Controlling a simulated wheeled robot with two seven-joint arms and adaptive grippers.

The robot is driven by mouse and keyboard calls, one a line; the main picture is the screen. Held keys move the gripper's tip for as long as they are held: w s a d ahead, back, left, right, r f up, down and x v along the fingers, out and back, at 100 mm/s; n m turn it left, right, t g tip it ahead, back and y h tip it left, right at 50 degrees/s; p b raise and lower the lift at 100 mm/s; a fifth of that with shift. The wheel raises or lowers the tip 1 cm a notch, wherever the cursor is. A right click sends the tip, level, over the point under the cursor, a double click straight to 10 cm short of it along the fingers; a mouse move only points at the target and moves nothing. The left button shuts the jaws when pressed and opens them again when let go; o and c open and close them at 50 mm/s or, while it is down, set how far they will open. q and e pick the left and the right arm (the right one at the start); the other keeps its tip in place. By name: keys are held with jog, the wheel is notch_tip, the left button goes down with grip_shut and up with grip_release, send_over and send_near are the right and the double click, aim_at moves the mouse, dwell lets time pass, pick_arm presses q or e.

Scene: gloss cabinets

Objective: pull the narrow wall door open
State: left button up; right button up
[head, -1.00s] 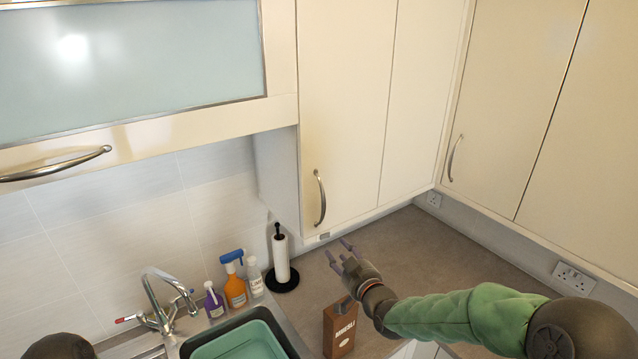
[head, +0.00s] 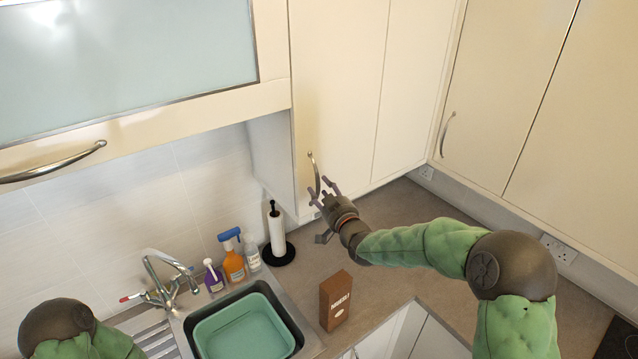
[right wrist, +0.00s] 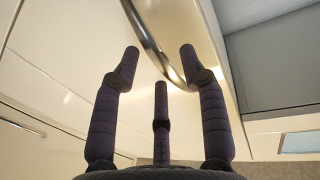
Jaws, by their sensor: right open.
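The narrow wall door (head: 338,85) is cream and gloss, and looks shut. Its curved metal handle (head: 312,172) stands upright near the door's lower left edge. My right gripper (head: 322,188) is open with its fingers up at the lower end of the handle. In the right wrist view the handle (right wrist: 150,40) runs down between the spread fingertips of the gripper (right wrist: 158,65); I cannot tell whether they touch it. My left arm shows at the bottom left of the head view, but its gripper is out of view.
A brown box (head: 335,300) stands on the worktop below my right arm. A paper towel holder (head: 277,232), several bottles and a sink with a green basin (head: 245,330) are to the left. A glass-fronted cabinet (head: 120,60) is at upper left.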

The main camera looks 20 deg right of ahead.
jog(key=shift+w+a+p, duration=0.2)
jog(key=shift+w+p, duration=0.1)
jog(key=shift+w, duration=0.9)
grip_shut()
